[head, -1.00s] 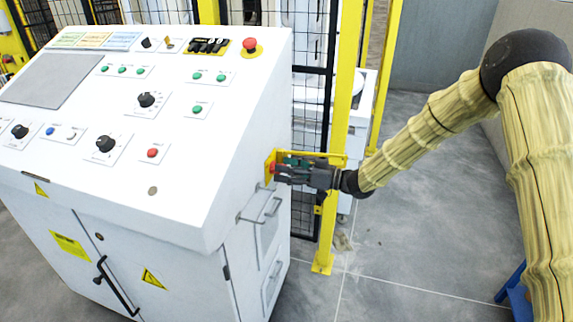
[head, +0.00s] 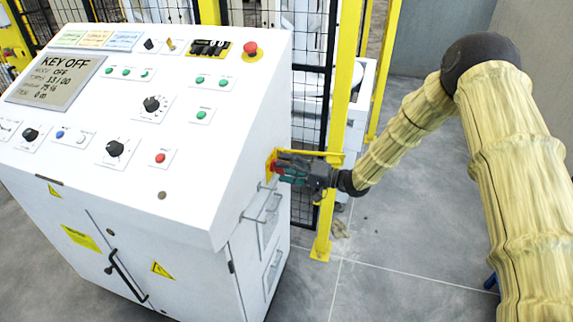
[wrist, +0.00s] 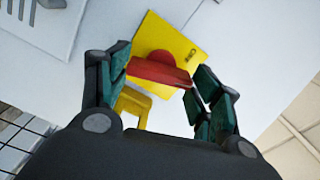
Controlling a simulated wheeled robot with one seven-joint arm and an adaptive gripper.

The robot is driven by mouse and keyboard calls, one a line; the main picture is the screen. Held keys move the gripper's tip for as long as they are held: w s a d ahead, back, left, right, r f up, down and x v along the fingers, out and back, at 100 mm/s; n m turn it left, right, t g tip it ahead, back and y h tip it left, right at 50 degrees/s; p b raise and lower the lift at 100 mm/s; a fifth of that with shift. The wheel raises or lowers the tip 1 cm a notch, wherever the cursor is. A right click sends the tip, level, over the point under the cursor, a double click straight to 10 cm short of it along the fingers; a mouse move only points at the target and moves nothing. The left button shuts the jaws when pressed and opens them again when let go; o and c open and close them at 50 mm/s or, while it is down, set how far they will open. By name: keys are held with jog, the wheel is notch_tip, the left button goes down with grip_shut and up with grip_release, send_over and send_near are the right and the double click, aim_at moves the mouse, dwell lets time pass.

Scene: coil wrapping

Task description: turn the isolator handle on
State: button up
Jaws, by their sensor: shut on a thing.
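The isolator handle is a red bar on a yellow plate on the right side of the white control cabinet. In the wrist view the red handle (wrist: 158,70) lies between the two green-padded fingers of my gripper (wrist: 160,85), and the yellow plate (wrist: 190,45) is behind it. In the head view my gripper (head: 284,167) is shut on the handle (head: 275,168), which is mostly hidden by the fingers. The cabinet's screen (head: 55,80) is lit and reads KEY OFF at the top, with several lines of smaller text below.
The sloped white panel (head: 130,185) carries knobs, green buttons and a red emergency stop (head: 250,48). A yellow post (head: 335,130) and black mesh fence stand close behind my gripper. Metal pull handles (head: 262,207) stick out below it.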

jog(key=shift+w+r+m+p, duration=0.1)
jog(key=shift+m+p, duration=0.55)
jog(key=shift+m, duration=1.05)
jog(key=o, duration=1)
jog(key=shift+d, duration=0.15)
jog(key=v, duration=1.2)
